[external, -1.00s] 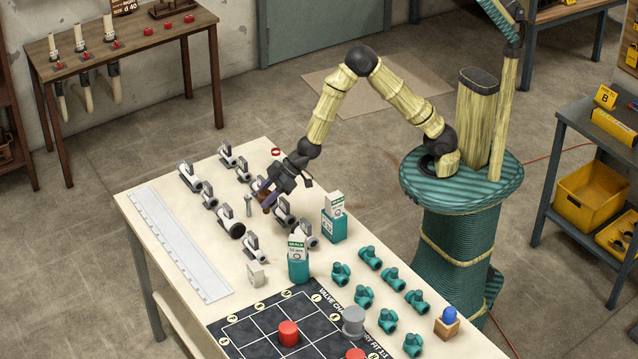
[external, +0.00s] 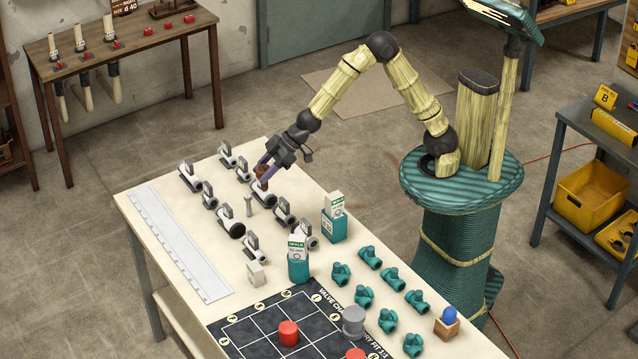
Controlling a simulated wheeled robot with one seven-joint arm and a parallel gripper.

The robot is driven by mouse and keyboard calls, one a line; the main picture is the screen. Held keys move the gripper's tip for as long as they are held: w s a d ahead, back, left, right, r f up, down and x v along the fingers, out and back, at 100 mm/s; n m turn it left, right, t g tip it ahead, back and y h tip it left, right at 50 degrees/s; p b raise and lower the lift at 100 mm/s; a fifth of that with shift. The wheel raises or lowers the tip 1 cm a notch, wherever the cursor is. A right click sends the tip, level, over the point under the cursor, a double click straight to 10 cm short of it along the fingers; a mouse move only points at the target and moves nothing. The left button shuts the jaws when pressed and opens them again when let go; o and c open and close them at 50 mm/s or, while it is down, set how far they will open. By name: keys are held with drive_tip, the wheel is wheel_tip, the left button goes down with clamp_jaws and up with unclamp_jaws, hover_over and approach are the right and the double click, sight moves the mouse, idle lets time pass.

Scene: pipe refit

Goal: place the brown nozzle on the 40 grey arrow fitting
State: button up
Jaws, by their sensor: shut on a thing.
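The brown nozzle (external: 264,170) is between the purple fingers of my gripper (external: 263,173), which is shut on it. My gripper points down and to the left. It holds the nozzle over or against a white and grey fitting (external: 264,197) in the right row on the table. The fingers partly hide the nozzle and the fitting top, so I cannot tell whether they touch. Several similar fittings stand around it, including one by the ruler side (external: 231,226) and one farther back (external: 227,156). Size marks and arrows on them are too small to read.
Teal boxes (external: 299,268) and several teal fittings (external: 369,257) stand nearer the front. A white ruler-like strip (external: 180,245) lies along the left edge. A dark grid mat (external: 262,338) bears red pieces.

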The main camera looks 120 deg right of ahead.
wheel_tip(320, 180, up, 5)
drive_tip(key=shift+r, duration=0.1)
drive_tip(key=w+a+f+n+g+y+p, duration=0.1)
drive_tip(key=w+a+n+y, duration=0.25)
drive_tip(key=a, duration=0.95)
drive_tip(key=w+a+f+n+y, duration=0.1)
drive_tip(key=w+a+n+y, duration=0.3)
drive_tip(key=a, duration=0.8)
drive_tip(key=s+a+r+n+g+y, duration=0.1)
drive_tip(key=s+a+n+g, duration=0.15)
drive_tip(key=a, duration=0.55)
drive_tip(key=s+a+n+g+y+p, duration=0.15)
drive_tip(key=a+n, duration=0.25)
drive_tip(key=a, duration=0.4)
drive_tip(key=s+a+r+n+g+y, duration=0.1)
drive_tip(key=a+n+g, duration=0.15)
drive_tip(key=a, duration=0.65)
drive_tip(key=shift+n+t, duration=0.25)
drive_tip(key=shift+n, duration=0.3)
drive_tip(key=f, duration=0.5)
drive_tip(key=shift+s+f, duration=0.15)
drive_tip(key=shift+s, duration=0.1)
drive_tip(key=shift+f, duration=0.1)
wheel_tip(320, 180, down, 6)
drive_tip(key=p, duration=0.1)
